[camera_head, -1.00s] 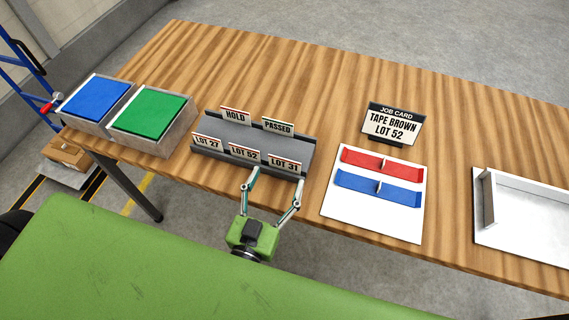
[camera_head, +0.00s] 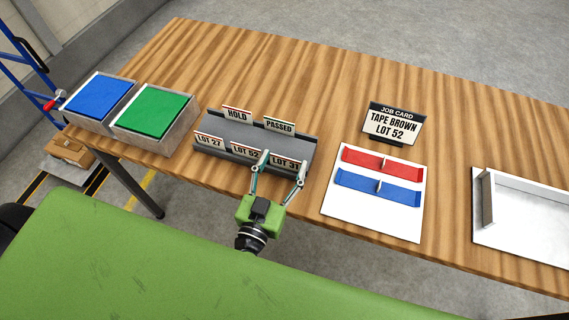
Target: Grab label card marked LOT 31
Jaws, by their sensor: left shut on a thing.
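The label card marked LOT 31 (camera_head: 284,164) stands in the front row of the grey card rack (camera_head: 238,133), at its right end. My left gripper (camera_head: 282,166) is at this card, with one finger at its left edge and the other at its right edge. It is shut on the card, which still sits upright at the rack. The finger partly covers the card's right edge. The LOT 52 card (camera_head: 243,151) and the LOT 27 card (camera_head: 209,139) stand to the left in the same row. My right gripper is not in view.
The HOLD card (camera_head: 236,114) and PASSED card (camera_head: 279,126) stand in the rack's back row. A job card (camera_head: 392,125) reads TAPE BROWN LOT 52. A white board (camera_head: 372,209) holds red and blue strips. Blue (camera_head: 99,95) and green (camera_head: 153,113) topped boxes stand left.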

